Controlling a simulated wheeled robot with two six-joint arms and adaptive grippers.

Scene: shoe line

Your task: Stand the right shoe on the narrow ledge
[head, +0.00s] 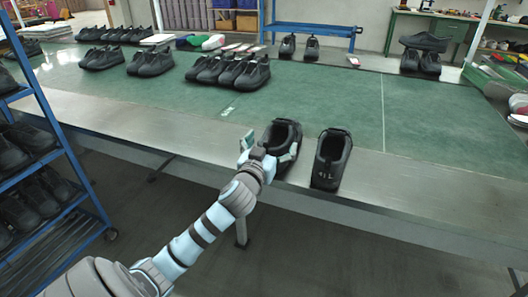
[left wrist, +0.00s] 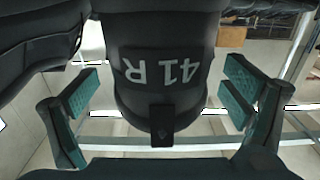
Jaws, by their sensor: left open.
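The right shoe (head: 283,133) is black, marked 41 R on its heel in the left wrist view (left wrist: 165,60). It is upright at the near side of the table, heel toward me. My left gripper (head: 271,146) is open at its heel, one finger on each side. In the left wrist view (left wrist: 162,95) gaps show between both fingers and the heel. The narrow ledge (head: 420,193) looks to be the bare metal strip along the table's front edge. Another black shoe (head: 331,160), marked 41 L, stands on it just right of the right shoe. My right gripper is out of view.
The green table top (head: 330,95) is clear behind the two shoes. Several black shoes (head: 230,70) stand in rows at its far left. A pair with another shoe on top (head: 423,52) stands far right. A blue rack (head: 60,155) with shoes is at the left.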

